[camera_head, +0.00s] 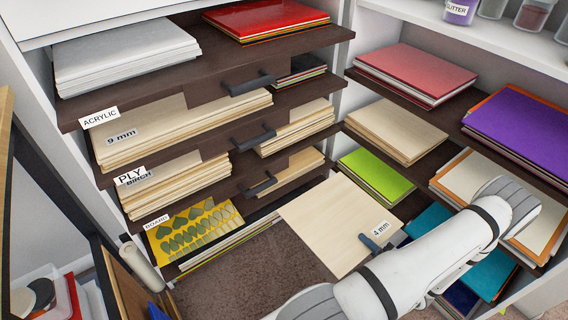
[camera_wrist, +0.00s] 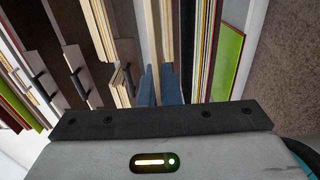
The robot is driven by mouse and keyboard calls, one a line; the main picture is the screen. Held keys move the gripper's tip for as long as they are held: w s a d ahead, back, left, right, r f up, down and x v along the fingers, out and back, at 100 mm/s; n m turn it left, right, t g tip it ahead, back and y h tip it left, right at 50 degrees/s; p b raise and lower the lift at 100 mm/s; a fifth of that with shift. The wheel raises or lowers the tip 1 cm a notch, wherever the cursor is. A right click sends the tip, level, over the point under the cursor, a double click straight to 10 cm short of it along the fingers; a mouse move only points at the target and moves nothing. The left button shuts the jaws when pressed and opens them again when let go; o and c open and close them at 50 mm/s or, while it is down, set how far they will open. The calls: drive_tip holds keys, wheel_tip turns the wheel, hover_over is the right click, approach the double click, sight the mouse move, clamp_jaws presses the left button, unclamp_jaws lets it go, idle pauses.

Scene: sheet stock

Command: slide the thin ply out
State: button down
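The thin ply (camera_head: 330,218) is a pale wood sheet labelled 4 mm. In the head view it juts out from the lower shelves at the centre, over the brown carpet. My gripper (camera_head: 370,243) is at its near right edge, with a blue fingertip over the sheet beside the label. In the wrist view the two blue fingers of my gripper (camera_wrist: 159,85) stand close together, with a pale sheet edge between them. They look shut on the ply. The ply's far edge is at the shelf, and I cannot tell how much is still inside.
Left shelves hold 9 mm ply (camera_head: 180,130), more ply (camera_head: 175,185) and patterned yellow board (camera_head: 195,228). Right shelves hold green sheets (camera_head: 375,172), a pale wood stack (camera_head: 395,128) and purple sheets (camera_head: 522,128). Dark drawer handles (camera_head: 260,186) project nearby. Carpet (camera_head: 260,275) is open in front.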

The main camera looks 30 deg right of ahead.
drive_tip(key=shift+s, duration=0.5)
drive_tip(key=shift+r, duration=0.1)
drive_tip(key=shift+r+p, duration=2.4)
drive_tip(key=shift+r, duration=0.55)
